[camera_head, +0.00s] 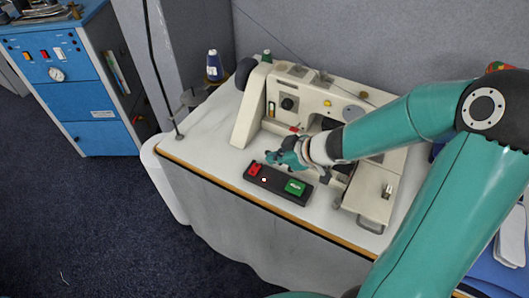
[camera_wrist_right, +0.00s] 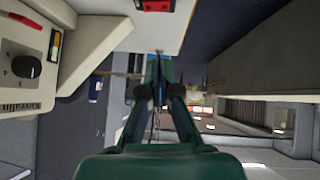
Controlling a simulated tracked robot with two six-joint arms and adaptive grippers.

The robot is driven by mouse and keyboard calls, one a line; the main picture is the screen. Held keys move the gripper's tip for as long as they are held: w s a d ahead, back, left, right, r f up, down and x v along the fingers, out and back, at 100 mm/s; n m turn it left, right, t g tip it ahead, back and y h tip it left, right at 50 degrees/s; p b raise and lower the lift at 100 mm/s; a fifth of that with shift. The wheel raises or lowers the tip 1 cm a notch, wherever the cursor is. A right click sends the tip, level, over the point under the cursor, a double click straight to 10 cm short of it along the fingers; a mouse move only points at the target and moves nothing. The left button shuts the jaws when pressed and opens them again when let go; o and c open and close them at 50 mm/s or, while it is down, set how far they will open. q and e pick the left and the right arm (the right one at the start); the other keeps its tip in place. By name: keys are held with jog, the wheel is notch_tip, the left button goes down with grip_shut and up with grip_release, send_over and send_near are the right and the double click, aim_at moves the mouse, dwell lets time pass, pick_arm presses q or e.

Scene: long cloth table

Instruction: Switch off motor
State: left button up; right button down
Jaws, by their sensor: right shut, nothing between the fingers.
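The motor switch is a dark box (camera_head: 275,185) lying on the white table beside the sewing machine. It has a red button (camera_head: 254,169) at its left end and a green button (camera_head: 294,187) at its right end. A small light spot shows between them. My right gripper (camera_head: 273,157) is shut and empty, close behind the red end of the box and apparently above the table. In the right wrist view its fingertips (camera_wrist_right: 158,58) are together, and a red part of the switch box (camera_wrist_right: 155,5) shows at the top edge. My left gripper is not in view.
The cream sewing machine (camera_head: 290,88) stands right behind the box. A thread cone (camera_head: 214,66) and a thin stand rise at the table's left. A blue cabinet (camera_head: 75,85) stands on the floor at left. The table's front edge is clear.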

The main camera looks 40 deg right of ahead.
jog(key=shift+s+d+r, duration=0.1)
jog(key=shift+s+r, duration=0.25)
jog(key=shift+s, duration=0.05)
jog(key=shift+f, duration=0.1)
jog(key=s+a+f+m+g+y, duration=0.25)
jog(key=a+f+m+g, duration=0.2)
jog(key=a+f, duration=0.95)
jog(key=s+a+f+m+g+h, duration=0.1)
jog(key=s+a+f+m+g, duration=0.2)
jog(key=s+f, duration=0.7)
jog(key=shift+s+a+f, duration=0.35)
jog(key=shift+s+a, duration=0.2)
jog(key=shift+a, duration=0.45)
jog(key=shift+g+h, duration=0.25)
